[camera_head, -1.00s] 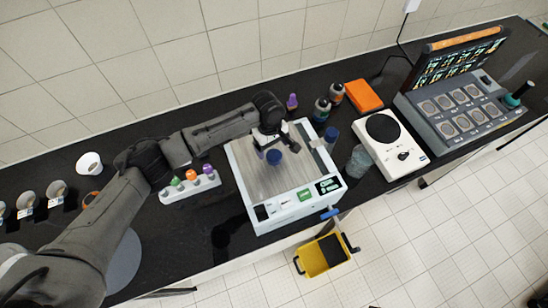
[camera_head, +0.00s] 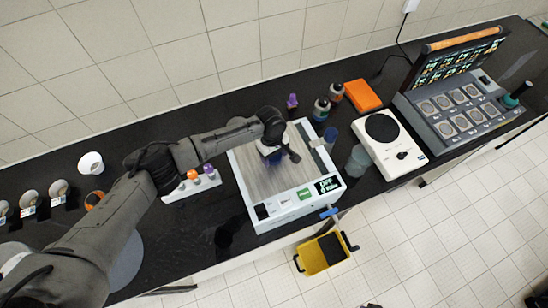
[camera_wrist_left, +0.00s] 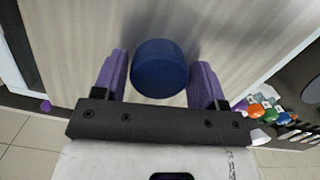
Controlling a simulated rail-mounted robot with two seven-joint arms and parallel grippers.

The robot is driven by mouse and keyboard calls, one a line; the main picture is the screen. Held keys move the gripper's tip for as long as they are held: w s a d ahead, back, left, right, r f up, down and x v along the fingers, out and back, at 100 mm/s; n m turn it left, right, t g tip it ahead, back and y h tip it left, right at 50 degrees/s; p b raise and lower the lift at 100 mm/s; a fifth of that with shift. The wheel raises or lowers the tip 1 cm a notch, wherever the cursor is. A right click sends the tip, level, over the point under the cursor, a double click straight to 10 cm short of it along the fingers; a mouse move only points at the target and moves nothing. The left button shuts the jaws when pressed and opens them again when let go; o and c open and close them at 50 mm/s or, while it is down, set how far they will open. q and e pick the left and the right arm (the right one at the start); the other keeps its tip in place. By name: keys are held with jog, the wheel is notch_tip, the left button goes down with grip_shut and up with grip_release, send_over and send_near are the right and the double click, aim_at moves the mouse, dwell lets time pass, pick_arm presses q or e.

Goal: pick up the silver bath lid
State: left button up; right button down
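The silver bath lid (camera_head: 262,182) is a flat brushed-metal plate on top of the white water bath (camera_head: 300,204). A blue round knob (camera_head: 269,152) stands on the lid, partly hidden by my left gripper (camera_head: 279,155) in the head view. In the left wrist view, the lid (camera_wrist_left: 228,32) fills the background. The knob (camera_wrist_left: 160,68) lies between the two purple fingers of my left gripper (camera_wrist_left: 161,62). The fingers are open, with a visible gap on each side of the knob. My right gripper is not in view.
Bottles (camera_head: 321,109) and an orange box (camera_head: 363,95) are behind. A yellow bin (camera_head: 322,254) is in front, below the bench.

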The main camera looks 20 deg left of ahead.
pick_arm(q)
jog(key=c, duration=0.8)
jog(key=shift+r, duration=0.1)
jog(key=shift+c, duration=0.2)
